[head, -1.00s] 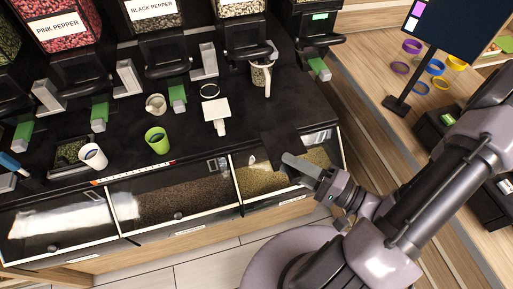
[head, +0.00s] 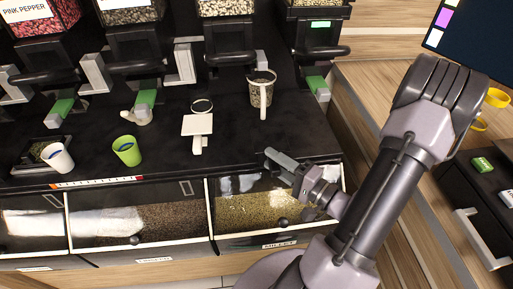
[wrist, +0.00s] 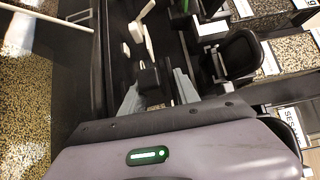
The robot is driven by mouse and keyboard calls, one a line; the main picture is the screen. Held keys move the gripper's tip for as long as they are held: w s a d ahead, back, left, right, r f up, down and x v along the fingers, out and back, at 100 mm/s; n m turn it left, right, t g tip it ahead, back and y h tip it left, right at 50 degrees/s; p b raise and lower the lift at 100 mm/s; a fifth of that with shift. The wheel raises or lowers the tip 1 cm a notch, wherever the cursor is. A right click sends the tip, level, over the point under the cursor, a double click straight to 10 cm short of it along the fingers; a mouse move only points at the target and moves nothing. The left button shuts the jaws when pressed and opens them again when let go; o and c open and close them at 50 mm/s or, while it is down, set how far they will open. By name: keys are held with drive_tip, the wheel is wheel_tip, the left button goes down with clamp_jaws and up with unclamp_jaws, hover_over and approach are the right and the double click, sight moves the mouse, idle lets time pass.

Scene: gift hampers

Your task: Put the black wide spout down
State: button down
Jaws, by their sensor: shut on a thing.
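My gripper (head: 272,158) is low over the front edge of the black counter (head: 235,160), above the millet drawer. In the wrist view, a small black piece, which I take to be the black wide spout (wrist: 149,78), sits between the grey fingers of my gripper (wrist: 155,95), and they are shut on it. In the head view the spout blends into the dark counter and I cannot make out its outline. I cannot tell whether it touches the counter.
A clear jug (head: 262,92) with a white handle, a white square-topped scoop (head: 197,125), a green cup (head: 127,151) and a white cup (head: 58,158) stand on the counter. Dispensers line the back. A screen (head: 475,40) is at right. Counter right of the jug is bare.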

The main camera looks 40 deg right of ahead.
sight(275, 147)
drive_tip(key=shift+w+d+f+b, duration=0.2)
drive_tip(key=shift+f+b, duration=0.15)
drive_tip(key=shift+b, duration=0.2)
drive_tip(key=shift+w+d+f+b, duration=0.15)
drive_tip(key=shift+f+b, duration=0.2)
drive_tip(key=shift+b, duration=0.15)
drive_tip(key=w+d+p, duration=0.1)
drive_tip(key=w+d+r+p, duration=0.1)
drive_tip(key=shift+w+d+r, duration=0.3)
drive_tip(key=shift+w+d, duration=0.05)
drive_tip(key=w+d+p, duration=0.1)
drive_tip(key=w+d, duration=0.1)
drive_tip(key=w+d+f+p, duration=0.1)
drive_tip(key=w+d, duration=0.1)
drive_tip(key=d, duration=0.1)
drive_tip(key=shift+w, duration=0.2)
drive_tip(key=f, duration=0.1)
drive_tip(key=f+b, duration=0.1)
drive_tip(key=f, duration=0.1)
drive_tip(key=shift+w+d+f, duration=0.15)
drive_tip(key=shift+w+d, duration=0.05)
drive_tip(key=shift+f, duration=0.25)
drive_tip(key=shift+f, duration=0.2)
drive_tip(key=c, duration=0.9)
unclamp_jaws()
drive_tip(key=shift+r, duration=0.1)
